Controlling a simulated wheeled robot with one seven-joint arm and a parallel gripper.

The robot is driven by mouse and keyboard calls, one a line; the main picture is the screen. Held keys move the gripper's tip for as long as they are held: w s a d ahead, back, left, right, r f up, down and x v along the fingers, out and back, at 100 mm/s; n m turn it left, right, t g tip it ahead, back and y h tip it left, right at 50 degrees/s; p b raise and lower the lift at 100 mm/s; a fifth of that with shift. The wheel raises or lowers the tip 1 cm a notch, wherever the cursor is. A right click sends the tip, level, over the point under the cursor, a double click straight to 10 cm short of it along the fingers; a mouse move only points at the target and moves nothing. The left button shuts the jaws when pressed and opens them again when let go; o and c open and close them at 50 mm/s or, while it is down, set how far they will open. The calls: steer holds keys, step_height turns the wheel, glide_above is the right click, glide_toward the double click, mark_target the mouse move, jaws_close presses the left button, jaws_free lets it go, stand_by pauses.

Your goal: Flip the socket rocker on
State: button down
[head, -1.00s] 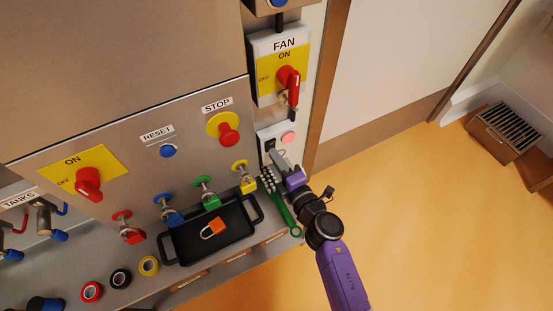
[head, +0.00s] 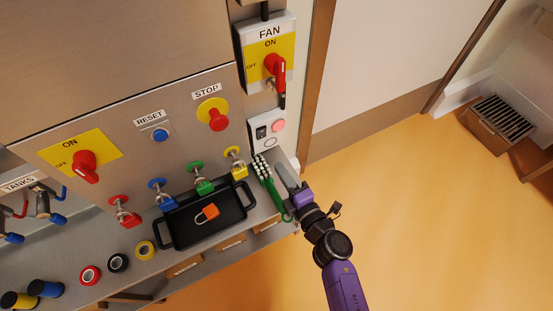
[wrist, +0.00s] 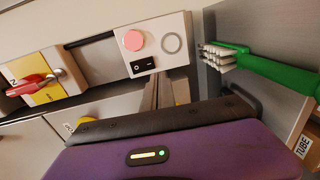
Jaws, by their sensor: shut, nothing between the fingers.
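The white socket plate (head: 268,143) is on the narrow panel under the fan switch. It bears a black rocker (head: 261,132), a pink round button (head: 278,126) and a grey ring. In the wrist view the black rocker (wrist: 144,66) shows small white marks, near the pink button (wrist: 133,40) and the ring (wrist: 171,43). I cannot tell which side of the rocker is pressed in. My gripper (head: 283,170) is shut and empty, below and right of the plate and apart from it. Its fingers (wrist: 165,92) point toward the plate in the wrist view.
A black tray (head: 177,233) with an orange padlock (head: 207,213) lies left.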

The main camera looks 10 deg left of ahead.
steer(key=shift+f+v, duration=0.25)
steer(key=shift+v, duration=0.85)
steer(key=shift+f+v, duration=0.2)
steer(key=shift+v, duration=0.95)
steer(key=s+d+r+m+t+h, duration=0.35)
steer(key=d+r+m, duration=0.35)
steer(key=r+m, duration=0.25)
steer(key=s+d+r+m+g+h, duration=0.1)
steer(key=s+d+r+m+h, duration=0.1)
steer(key=s, duration=0.7)
steer(key=s+d+r+m+h+p, duration=0.1)
steer(key=s+d+r+m+h, duration=0.1)
steer(key=s+d+r+m, duration=0.3)
steer(key=s+d+r+m+g+h+p, duration=0.1)
steer(key=s+d+r+m, duration=0.3)
steer(key=s, duration=1)
steer(key=d+m+h, duration=0.1)
steer(key=d+m, duration=0.1)
steer(key=m, duration=0.2)
steer(key=shift+d+r+g, duration=0.2)
steer(key=shift+g, duration=0.15)
